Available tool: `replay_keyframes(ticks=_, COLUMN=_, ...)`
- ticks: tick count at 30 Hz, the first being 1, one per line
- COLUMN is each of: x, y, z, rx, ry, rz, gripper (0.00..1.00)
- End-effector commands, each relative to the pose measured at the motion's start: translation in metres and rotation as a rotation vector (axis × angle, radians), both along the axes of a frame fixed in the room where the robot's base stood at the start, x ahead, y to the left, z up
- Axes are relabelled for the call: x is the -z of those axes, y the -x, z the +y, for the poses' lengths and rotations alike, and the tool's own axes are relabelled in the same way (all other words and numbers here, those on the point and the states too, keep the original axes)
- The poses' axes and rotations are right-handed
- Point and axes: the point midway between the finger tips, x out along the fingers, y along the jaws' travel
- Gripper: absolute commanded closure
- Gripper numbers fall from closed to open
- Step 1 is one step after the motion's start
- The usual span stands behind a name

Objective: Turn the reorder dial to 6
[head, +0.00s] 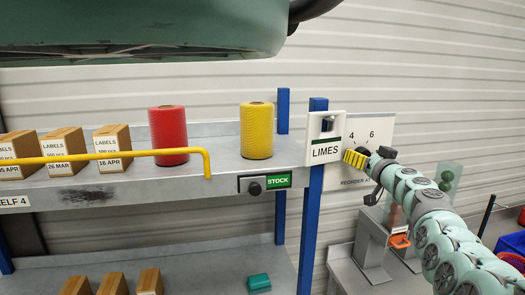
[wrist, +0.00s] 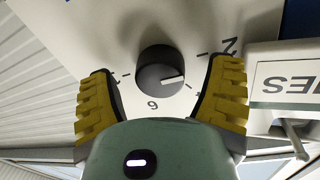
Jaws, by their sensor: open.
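The reorder dial (wrist: 160,72) is a round dark knob on a white plate (wrist: 130,30), seen upside down in the wrist view. Its white pointer line points right and slightly down, between the printed 2 at upper right and the 6 just below the knob. My gripper (wrist: 163,72) is open, with one yellow finger on each side of the knob and a visible gap on both sides. In the head view my gripper (head: 356,158) is in front of the plate (head: 383,132), where 4 and 6 show; it hides the knob there.
The LIMES sign (head: 325,150) hangs on a blue post (head: 310,215) close left of my gripper. The shelf (head: 215,140) holds a yellow roll (head: 257,130), a red roll (head: 168,135) and label boxes (head: 113,148). A yellow rail (head: 120,155) runs along the shelf front.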

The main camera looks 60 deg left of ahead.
Motion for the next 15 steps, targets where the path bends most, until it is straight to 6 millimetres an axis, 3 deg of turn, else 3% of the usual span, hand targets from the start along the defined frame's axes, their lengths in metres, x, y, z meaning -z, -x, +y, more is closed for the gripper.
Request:
replay_keyframes(ticks=11, x=-0.0008, y=0.0006, z=0.0034, rx=-0.003, ry=-0.001, rz=0.0, gripper=0.18)
replay_keyframes(ticks=15, x=-0.0008, y=0.0004, z=0.003, rx=-0.002, ry=0.0, rz=0.0, gripper=0.33)
